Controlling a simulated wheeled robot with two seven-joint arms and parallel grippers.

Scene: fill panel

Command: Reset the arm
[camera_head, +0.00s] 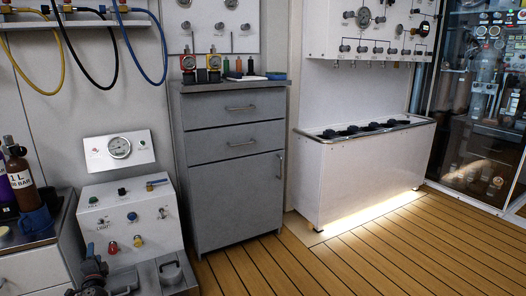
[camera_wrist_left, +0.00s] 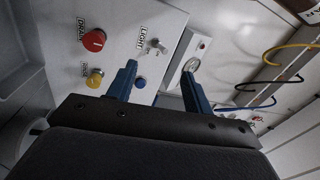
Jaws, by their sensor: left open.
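My left gripper (camera_head: 90,254) shows at the lower left of the head view, in front of the white control box (camera_head: 105,217). In the left wrist view my left gripper (camera_wrist_left: 158,84) has its two blue fingers wide apart with nothing between them. The box face beyond them carries a red button (camera_wrist_left: 93,40), a yellow button (camera_wrist_left: 95,78), a blue button (camera_wrist_left: 140,83) and a toggle switch (camera_wrist_left: 157,46) by the word LIGHT. I cannot tell how far the fingertips are from the panel. My right gripper is in neither view.
A gauge panel (camera_head: 119,147) is on the wall above the box. Bottles (camera_head: 20,175) stand on a counter at the left. A grey cabinet (camera_head: 235,170) and a white bench (camera_head: 362,172) stand to the right. The wooden floor (camera_head: 390,250) is clear. Coloured hoses (camera_head: 155,60) hang above.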

